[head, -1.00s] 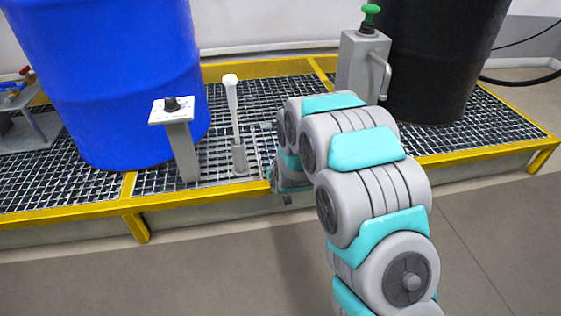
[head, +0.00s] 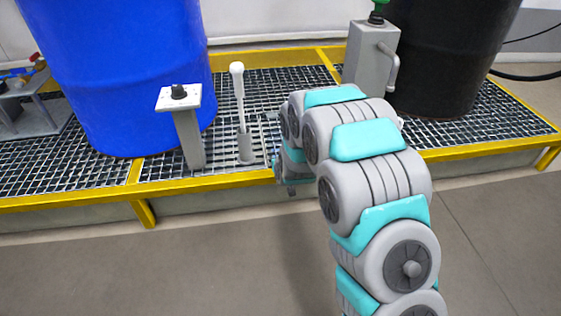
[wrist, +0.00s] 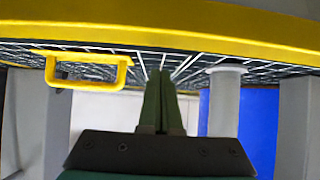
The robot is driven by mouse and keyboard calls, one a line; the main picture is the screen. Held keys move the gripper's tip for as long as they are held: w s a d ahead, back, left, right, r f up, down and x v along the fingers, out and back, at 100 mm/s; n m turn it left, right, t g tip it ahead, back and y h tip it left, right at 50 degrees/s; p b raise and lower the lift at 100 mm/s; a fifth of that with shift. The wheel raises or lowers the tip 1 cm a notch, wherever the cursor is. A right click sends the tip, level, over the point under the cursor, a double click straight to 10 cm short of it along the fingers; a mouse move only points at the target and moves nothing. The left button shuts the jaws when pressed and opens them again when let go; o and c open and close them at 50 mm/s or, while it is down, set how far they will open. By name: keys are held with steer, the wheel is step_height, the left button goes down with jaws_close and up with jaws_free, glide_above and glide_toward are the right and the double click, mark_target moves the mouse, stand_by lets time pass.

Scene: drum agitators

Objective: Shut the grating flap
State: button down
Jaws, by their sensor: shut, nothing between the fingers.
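My gripper (wrist: 165,105) shows in the wrist view with its two dark fingers together and nothing between them. Its tips point toward the steel grating (wrist: 290,72), close to the yellow edge beam (wrist: 160,20). A yellow U-shaped handle (wrist: 90,82) shows to the left of the fingers, apart from them. I cannot tell for sure which part of the grating is the flap, or how far it stands open. In the head view my arm hides the grating in front of it and most of my gripper.
A white-topped lever (head: 240,100) stands on the platform left of my arm, beside a knob post (head: 188,130). A blue drum (head: 120,80) stands behind them. The floor in front is clear.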

step_height(320, 180, up, 3)
steer(key=shift+p, duration=0.3)
steer(key=s+d+f, duration=0.2)
steer(key=s+f, duration=0.4)
steer(key=s, duration=0.2)
steer(key=s+d+r+g+p, duration=0.4)
steer(key=s+r+p, duration=0.15)
steer(key=r, duration=0.55)
steer(key=s+d+r+g+p, duration=0.2)
steer(key=s+r, duration=0.6)
steer(key=s, duration=0.4)
steer(key=s+d+r+m+g+h+p, duration=0.1)
steer(key=s+d+r, duration=0.4)
steer(key=s, duration=0.8)
steer(key=s+d+r+m+g+h+p, duration=0.1)
steer(key=s+d+r+g+p, duration=0.2)
steer(key=s+r, duration=0.8)
steer(key=s+d+g, duration=0.1)
steer(key=s+g, duration=0.1)
steer(key=shift+s+r+g+p, duration=0.2)
steer(key=shift+g+p, duration=0.1)
steer(key=shift+p, duration=0.1)
